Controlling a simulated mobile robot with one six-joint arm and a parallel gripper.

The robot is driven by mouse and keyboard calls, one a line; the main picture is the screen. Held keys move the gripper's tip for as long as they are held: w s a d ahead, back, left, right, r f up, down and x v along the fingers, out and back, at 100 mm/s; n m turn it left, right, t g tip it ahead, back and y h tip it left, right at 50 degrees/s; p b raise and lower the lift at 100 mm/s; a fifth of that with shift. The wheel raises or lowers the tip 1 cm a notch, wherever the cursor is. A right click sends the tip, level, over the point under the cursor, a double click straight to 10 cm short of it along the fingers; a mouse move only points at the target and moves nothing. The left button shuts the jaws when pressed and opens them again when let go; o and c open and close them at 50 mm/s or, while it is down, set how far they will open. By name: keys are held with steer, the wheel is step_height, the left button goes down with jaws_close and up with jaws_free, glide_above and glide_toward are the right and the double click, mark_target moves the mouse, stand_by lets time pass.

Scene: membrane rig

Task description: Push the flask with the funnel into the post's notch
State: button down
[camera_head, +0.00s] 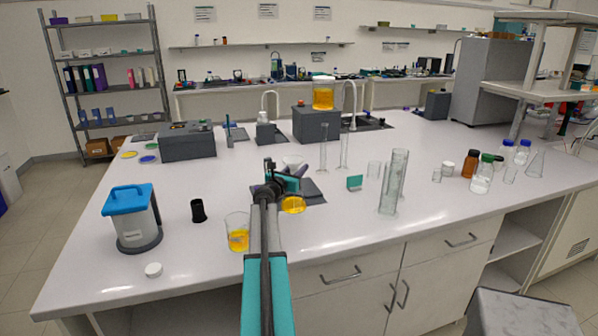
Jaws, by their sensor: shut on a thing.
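The flask (293,204), with yellow-orange liquid in its base, is near the middle of the bench, over or on a dark grey plate (314,194). A pale funnel (293,161) shows above it, just beyond my gripper. My gripper (287,184) is at the flask's upper part and appears shut on it. My arm and gripper hide the flask's neck and left side. I cannot clearly make out the post or its notch; the area behind the gripper is partly hidden, so the gap from flask to notch cannot be told.
A beaker of yellow liquid (238,238) stands close left of my arm. Tall glass cylinders (394,185) and a small teal block (354,183) stand to the right. A black cup (198,211) and a blue-lidded container (133,220) are left.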

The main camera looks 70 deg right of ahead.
steer(key=shift+w+d, duration=0.75)
steer(key=shift+d, duration=0.1)
steer(key=shift+w, duration=0.1)
stand_by(0.3)
steer(key=c, duration=1.3)
jaws_free()
steer(key=shift+o, duration=0.2)
steer(key=w+a+b, duration=0.1)
steer(key=a+b, duration=0.2)
steer(key=a, duration=1)
steer(key=shift+w+a, duration=0.15)
steer(key=shift+a, duration=0.2)
steer(key=shift+r, duration=0.15)
